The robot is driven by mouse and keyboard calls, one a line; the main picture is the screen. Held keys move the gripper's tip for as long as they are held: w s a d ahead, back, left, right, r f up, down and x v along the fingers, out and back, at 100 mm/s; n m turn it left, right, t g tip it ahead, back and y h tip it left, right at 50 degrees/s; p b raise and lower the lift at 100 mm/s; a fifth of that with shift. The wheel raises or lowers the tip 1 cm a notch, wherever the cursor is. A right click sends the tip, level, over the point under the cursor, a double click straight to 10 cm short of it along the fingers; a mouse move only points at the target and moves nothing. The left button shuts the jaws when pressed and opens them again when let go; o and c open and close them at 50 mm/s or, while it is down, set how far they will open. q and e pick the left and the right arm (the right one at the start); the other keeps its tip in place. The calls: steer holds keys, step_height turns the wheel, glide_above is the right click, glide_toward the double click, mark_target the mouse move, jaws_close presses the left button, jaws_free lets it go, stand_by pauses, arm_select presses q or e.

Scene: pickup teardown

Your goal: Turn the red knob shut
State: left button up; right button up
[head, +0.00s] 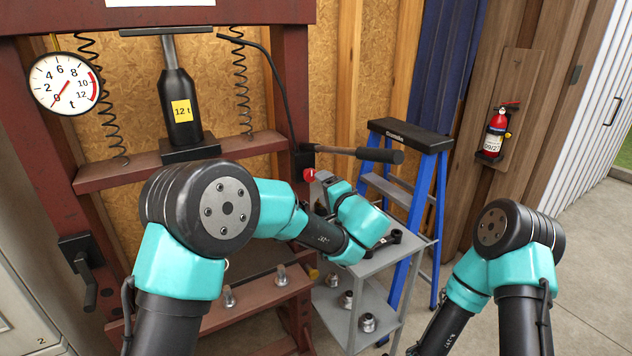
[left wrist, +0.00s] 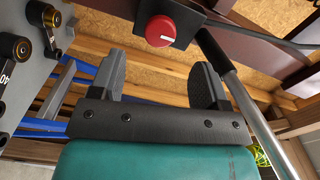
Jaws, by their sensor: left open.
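The red knob (head: 310,175) sits on a dark block at the right post of the press, just below the pump handle. In the left wrist view the knob (left wrist: 160,31) is round, with a short white line on its face. My left gripper (left wrist: 161,78) is open, its two dark fingers apart, with nothing between them. The knob appears beyond the fingertips, between their lines and apart from both. In the head view my left arm's wrist mostly hides this gripper beside the knob. My right arm is at the lower right; its gripper is out of frame.
The pump handle (head: 362,153) extends right from above the knob; its rod (left wrist: 245,100) runs close past the right finger. A grey cart (head: 378,262) with metal parts stands below, and a blue stepladder (head: 415,215) behind. The press gauge (head: 64,84) is at left.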

arm_select(q)
steer(key=v, duration=0.9)
steer(key=shift+r, duration=0.1)
